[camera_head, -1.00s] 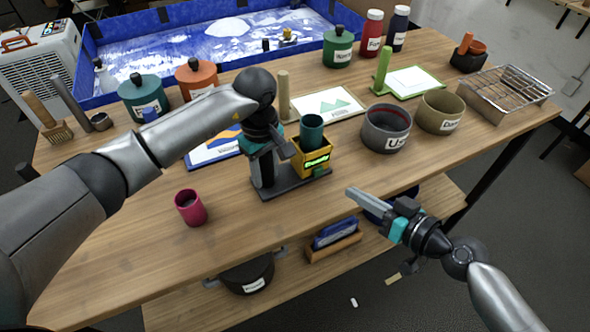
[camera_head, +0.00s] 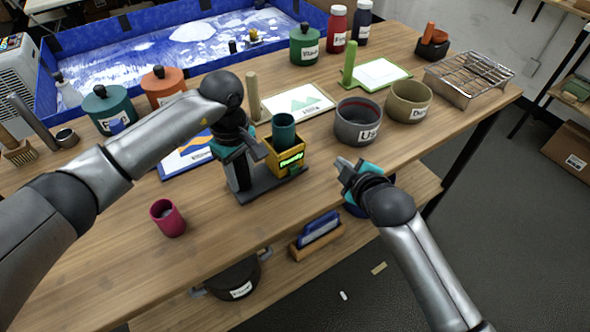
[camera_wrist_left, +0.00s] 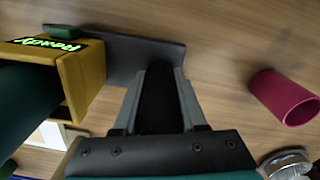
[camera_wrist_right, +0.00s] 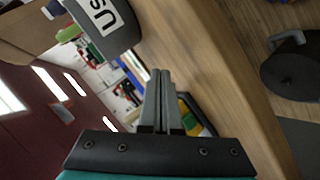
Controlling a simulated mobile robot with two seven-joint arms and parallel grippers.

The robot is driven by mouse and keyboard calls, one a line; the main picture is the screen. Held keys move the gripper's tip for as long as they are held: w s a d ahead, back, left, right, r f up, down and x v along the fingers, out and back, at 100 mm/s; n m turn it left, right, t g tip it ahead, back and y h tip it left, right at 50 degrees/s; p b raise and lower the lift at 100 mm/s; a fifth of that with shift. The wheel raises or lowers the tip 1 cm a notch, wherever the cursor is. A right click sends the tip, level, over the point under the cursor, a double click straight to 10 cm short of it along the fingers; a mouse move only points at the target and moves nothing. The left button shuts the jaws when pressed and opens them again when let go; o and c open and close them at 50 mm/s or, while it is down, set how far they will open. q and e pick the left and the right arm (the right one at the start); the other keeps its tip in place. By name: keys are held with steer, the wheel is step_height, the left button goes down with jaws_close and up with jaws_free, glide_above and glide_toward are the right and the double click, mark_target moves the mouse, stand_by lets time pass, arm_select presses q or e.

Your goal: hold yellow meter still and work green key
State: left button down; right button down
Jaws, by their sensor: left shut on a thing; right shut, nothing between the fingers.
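The yellow meter (camera_head: 285,160) stands upright on a dark base plate (camera_head: 262,188), with a teal cup (camera_head: 284,128) in its top. Its lit green display seems to read "Ready". The green key (camera_wrist_left: 62,32) sticks out low on the display side, beside the plate. My left gripper (camera_head: 242,160) is shut on the dark upright post of the base, left of the meter; the post shows between its fingers in the left wrist view (camera_wrist_left: 157,95). My right gripper (camera_head: 343,166) is shut and empty, right of the meter and apart from it. Yellow and green parts (camera_wrist_right: 190,115) show partly behind its fingers.
A grey pot (camera_head: 357,122) stands just behind my right gripper, with an olive pot (camera_head: 409,101) beyond. A pink cup (camera_head: 167,218) stands front left. Picture boards (camera_head: 298,103) lie behind the meter. The tabletop in front of the meter is clear.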

mark_target(299, 192)
steer(key=h, duration=0.1)
steer(key=n+t+h, duration=0.1)
steer(key=shift+s+d+r+h, duration=0.1)
steer(key=shift+d+r+h, duration=0.05)
steer(key=shift+d+h, duration=0.2)
steer(key=shift+s+d+n+h, duration=0.1)
steer(key=shift+s+n+h, duration=0.4)
steer(key=shift+n+h, duration=0.1)
steer(key=s+a+f+n+t, duration=0.1)
steer(key=s+a+n, duration=0.1)
steer(key=s, duration=0.3)
steer(key=s+a+f+n+t+h, duration=0.1)
steer(key=s+a+n+t, duration=0.1)
steer(key=s+n, duration=0.2)
steer(key=shift+f+v, duration=0.2)
steer(key=shift+v, duration=0.75)
steer(key=shift+r, duration=0.1)
steer(key=shift+w+a, duration=0.9)
steer(key=shift+w, duration=0.2)
steer(key=shift+w+a, duration=0.9)
steer(key=shift+w, duration=0.25)
steer(key=shift+w+a, duration=0.95)
steer(key=shift+w, duration=0.15)
steer(key=shift+w+a, duration=0.25)
steer(key=shift+w, duration=0.1)
